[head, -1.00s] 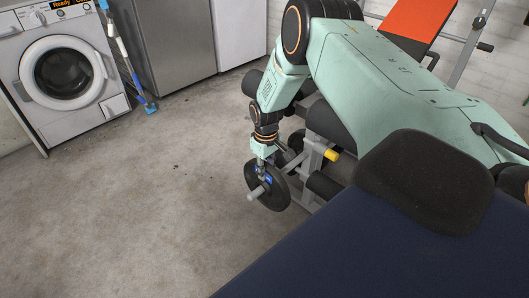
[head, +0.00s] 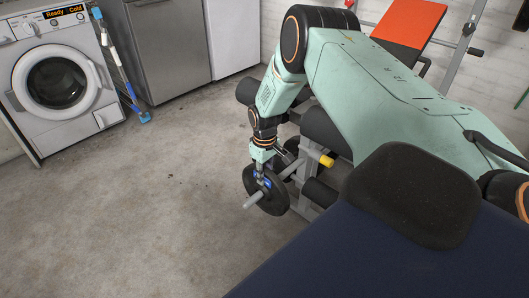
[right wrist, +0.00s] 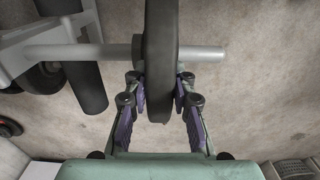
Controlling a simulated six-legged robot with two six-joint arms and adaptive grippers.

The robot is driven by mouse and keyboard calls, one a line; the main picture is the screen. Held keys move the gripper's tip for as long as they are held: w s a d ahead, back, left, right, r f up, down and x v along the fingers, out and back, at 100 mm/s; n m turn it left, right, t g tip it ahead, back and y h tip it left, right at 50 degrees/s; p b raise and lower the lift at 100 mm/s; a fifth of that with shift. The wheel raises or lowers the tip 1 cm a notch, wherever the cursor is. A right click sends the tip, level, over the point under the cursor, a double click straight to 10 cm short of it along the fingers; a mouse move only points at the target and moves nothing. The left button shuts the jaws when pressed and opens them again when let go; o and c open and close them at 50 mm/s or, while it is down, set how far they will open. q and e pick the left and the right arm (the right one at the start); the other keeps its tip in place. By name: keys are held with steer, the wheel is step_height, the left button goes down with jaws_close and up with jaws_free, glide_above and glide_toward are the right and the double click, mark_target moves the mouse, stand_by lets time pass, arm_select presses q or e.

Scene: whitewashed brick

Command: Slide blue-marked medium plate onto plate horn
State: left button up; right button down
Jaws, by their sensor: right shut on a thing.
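The dark round plate (head: 278,199) with a blue mark (head: 264,182) stands upright around the grey plate horn (head: 251,202) at the rack's near side. The horn's free end sticks out past the plate's outer face. In the right wrist view the horn (right wrist: 210,53) passes behind and out both sides of the plate (right wrist: 160,70), which appears edge-on. A dark collar (right wrist: 137,50) sits against it on the rack side. My right gripper (head: 262,179) is shut on the plate's rim; its fingers (right wrist: 160,105) flank the rim in the wrist view. My left gripper is out of view.
The grey rack has black rollers (head: 325,130) and a yellow knob (head: 327,160) beside the horn. A dark blue padded bench (head: 370,255) fills the lower right. A washing machine (head: 55,85) stands far left. The concrete floor left of the plate is clear.

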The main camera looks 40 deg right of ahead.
steer(key=c, duration=1.5)
jaws_free()
steer(key=shift+w+r, duration=0.2)
steer(key=shift+r, duration=0.05)
steer(key=o, duration=0.3)
steer(key=shift+s, duration=0.15)
steer(key=shift+o, duration=0.8)
steer(key=shift+f, duration=0.15)
steer(key=shift+s+f, duration=0.15)
steer(key=shift+s, duration=0.1)
steer(key=r, duration=1.2)
steer(key=shift+w+r, duration=0.15)
steer(key=shift+w, duration=0.05)
